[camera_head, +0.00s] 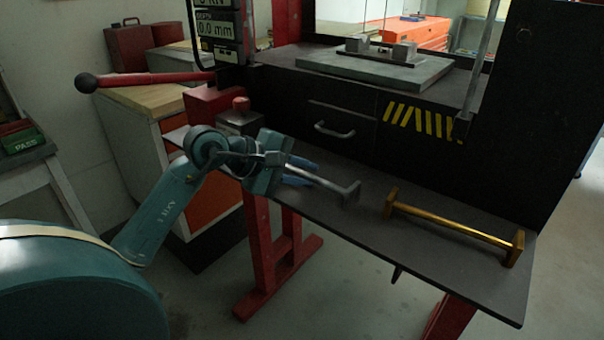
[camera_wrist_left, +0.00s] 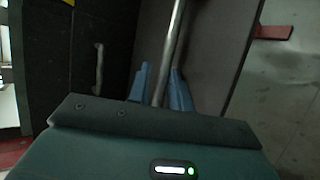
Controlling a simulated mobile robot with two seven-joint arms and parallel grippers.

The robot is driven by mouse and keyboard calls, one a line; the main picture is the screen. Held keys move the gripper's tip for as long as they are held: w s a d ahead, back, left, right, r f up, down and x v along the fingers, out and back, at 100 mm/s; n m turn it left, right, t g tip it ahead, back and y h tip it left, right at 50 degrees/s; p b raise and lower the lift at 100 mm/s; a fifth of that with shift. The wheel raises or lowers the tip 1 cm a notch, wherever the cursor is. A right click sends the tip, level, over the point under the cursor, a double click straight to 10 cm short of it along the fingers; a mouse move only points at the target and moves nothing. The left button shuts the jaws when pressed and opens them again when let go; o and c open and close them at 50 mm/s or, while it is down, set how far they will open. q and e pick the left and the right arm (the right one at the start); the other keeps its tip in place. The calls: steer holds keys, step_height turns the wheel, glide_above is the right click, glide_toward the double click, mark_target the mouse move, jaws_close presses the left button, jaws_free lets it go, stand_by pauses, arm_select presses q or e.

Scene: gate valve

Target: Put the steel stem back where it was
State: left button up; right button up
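The steel stem (camera_head: 325,182) is a thin grey rod with an end block at its right end, low over the dark shelf. I cannot tell whether it rests on the shelf. My left gripper (camera_head: 302,172) reaches over the shelf's left part. Its two blue fingers stand apart on either side of the rod. In the left wrist view the steel stem (camera_wrist_left: 173,45) runs away between the fingertips of my left gripper (camera_wrist_left: 160,68), with a gap on at least the left side. The stem's near end is hidden by the gripper. My right gripper is out of view.
A brass rod (camera_head: 450,225) with end blocks lies on the shelf (camera_head: 375,240) to the right. The black machine front with a handle (camera_head: 334,130) rises behind. A red lever (camera_head: 150,79) sticks out at upper left. Bare shelf separates the two rods.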

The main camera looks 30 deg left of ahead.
mark_target(308, 174)
arm_select(q)
steer(key=shift+o, duration=0.6)
steer(key=shift+s+f, duration=0.1)
steer(key=shift+f, duration=0.15)
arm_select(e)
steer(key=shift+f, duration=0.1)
arm_select(q)
steer(key=shift+f, duration=0.1)
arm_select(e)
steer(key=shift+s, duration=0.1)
